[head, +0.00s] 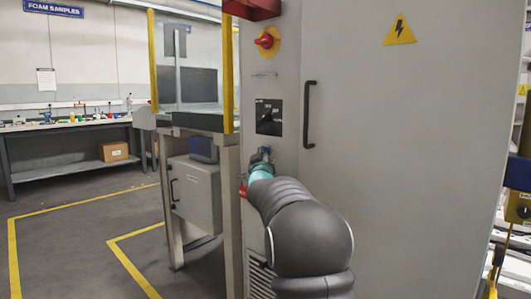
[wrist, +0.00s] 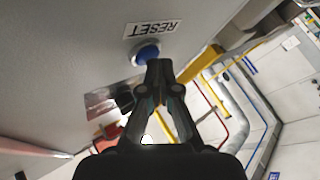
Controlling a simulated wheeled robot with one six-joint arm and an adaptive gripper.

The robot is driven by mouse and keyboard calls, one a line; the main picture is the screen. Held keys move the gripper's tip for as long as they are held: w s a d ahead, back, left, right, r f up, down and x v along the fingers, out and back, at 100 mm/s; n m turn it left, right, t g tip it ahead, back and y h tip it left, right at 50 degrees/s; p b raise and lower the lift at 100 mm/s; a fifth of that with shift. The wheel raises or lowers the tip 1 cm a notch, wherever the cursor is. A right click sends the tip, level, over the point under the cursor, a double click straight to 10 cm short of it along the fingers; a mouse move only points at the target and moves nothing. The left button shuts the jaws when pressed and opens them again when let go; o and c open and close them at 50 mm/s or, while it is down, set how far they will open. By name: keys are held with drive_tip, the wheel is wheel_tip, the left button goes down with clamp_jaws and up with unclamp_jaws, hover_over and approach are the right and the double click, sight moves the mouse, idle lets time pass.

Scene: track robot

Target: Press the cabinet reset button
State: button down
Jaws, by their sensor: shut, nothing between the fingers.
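The grey cabinet (head: 365,130) stands in front of me, with a black handle (head: 309,115) on its door. In the wrist view a blue round button (wrist: 147,53) sits on the cabinet face next to a white RESET label (wrist: 152,28), which appears upside down. My gripper (wrist: 159,66) is shut and empty, its tips overlapping the lower right edge of the button in the picture. I cannot tell whether the tips touch it. In the head view my gripper (head: 262,154) is small beside the cabinet's narrow front strip, and my arm hides what lies behind it; I cannot make out the button there.
A red knob on a yellow plate (head: 266,41) and a black rotary switch (head: 268,117) sit higher on the strip. A yellow-posted machine frame (head: 229,75) stands close on the left. A workbench (head: 75,126) is farther back. Floor between is clear.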

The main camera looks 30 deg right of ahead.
drive_tip(key=shift+d+r, duration=0.3)
drive_tip(key=shift+d, duration=0.05)
idle(0.7)
drive_tip(key=shift+s+a+f, duration=0.1)
drive_tip(key=shift+f, duration=0.05)
drive_tip(key=s+a+b, duration=0.2)
drive_tip(key=a, duration=0.4)
drive_tip(key=shift+f, duration=0.25)
idle(0.6)
idle(0.6)
